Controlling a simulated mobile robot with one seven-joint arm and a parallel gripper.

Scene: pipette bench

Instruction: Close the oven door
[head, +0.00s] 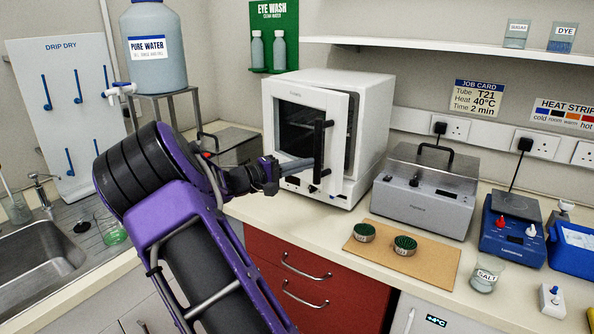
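The oven (374,135) is a white box on the bench at the back centre. Its white door (270,119), with a dark window, stands ajar. A dark gap shows along its right side, and its left side appears to be the hinge side. The upright black door handle (319,150) is near the door's free right edge. I see nothing held.
Right of the oven stands a grey metal instrument (424,190). A brown board (400,255) with two round dark-green-topped pieces lies in front. A metal stand (170,97) with a pure-water tank (155,75) is behind my arm. Bare counter lies just before the oven.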

